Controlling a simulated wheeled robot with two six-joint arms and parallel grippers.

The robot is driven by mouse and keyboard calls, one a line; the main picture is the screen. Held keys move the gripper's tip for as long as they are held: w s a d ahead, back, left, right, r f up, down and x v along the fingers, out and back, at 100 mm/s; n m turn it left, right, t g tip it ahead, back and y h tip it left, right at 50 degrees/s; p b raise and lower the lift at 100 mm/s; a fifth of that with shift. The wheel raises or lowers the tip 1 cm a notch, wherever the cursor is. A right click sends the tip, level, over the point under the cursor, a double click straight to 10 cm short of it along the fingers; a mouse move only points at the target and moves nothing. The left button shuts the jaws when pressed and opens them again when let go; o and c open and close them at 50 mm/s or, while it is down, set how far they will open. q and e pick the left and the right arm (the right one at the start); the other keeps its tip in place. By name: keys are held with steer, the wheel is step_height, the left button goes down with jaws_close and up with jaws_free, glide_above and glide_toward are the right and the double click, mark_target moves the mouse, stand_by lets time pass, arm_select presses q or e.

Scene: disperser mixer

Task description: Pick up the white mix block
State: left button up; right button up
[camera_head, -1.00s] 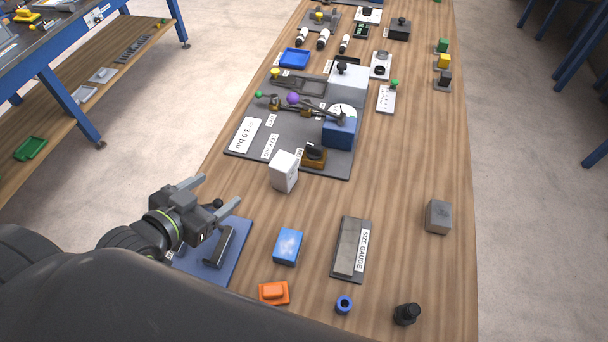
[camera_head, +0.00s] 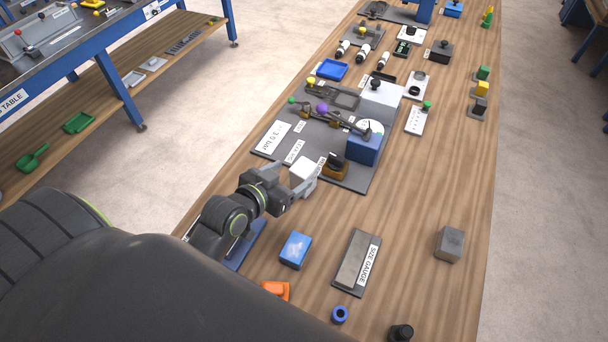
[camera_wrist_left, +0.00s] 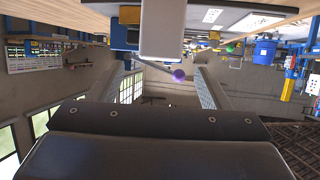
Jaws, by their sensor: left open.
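In the left wrist view the white block (camera_wrist_left: 163,28) hangs at the top middle of the tilted, seemingly upside-down picture. The left gripper's fingers (camera_wrist_left: 160,82) are spread apart there, with the block roughly in line with the gap. I cannot tell whether a finger touches it. My right gripper is not in view.
A dark board with a blue block (camera_head: 362,150) and a purple knob (camera_head: 322,108) lies just behind. A blue block (camera_head: 295,250), a size gauge (camera_head: 357,262) and a grey block (camera_head: 449,243) are nearer.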

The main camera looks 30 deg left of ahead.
mark_target(301, 169)
arm_select(q)
steer(key=shift+w+f, duration=0.25)
steer(key=shift+w, duration=0.3)
steer(key=shift+w+d+f+p, duration=0.1)
steer(key=shift+w+d+p, duration=0.05)
steer(key=shift+w+p, duration=0.2)
steer(key=p+x, duration=0.1)
steer(key=x, duration=0.2)
steer(key=shift+w+d+f, duration=0.1)
steer(key=shift+w+f, duration=0.25)
steer(key=shift+w, duration=0.3)
steer(key=shift+c, duration=1)
steer(key=c, duration=0.9)
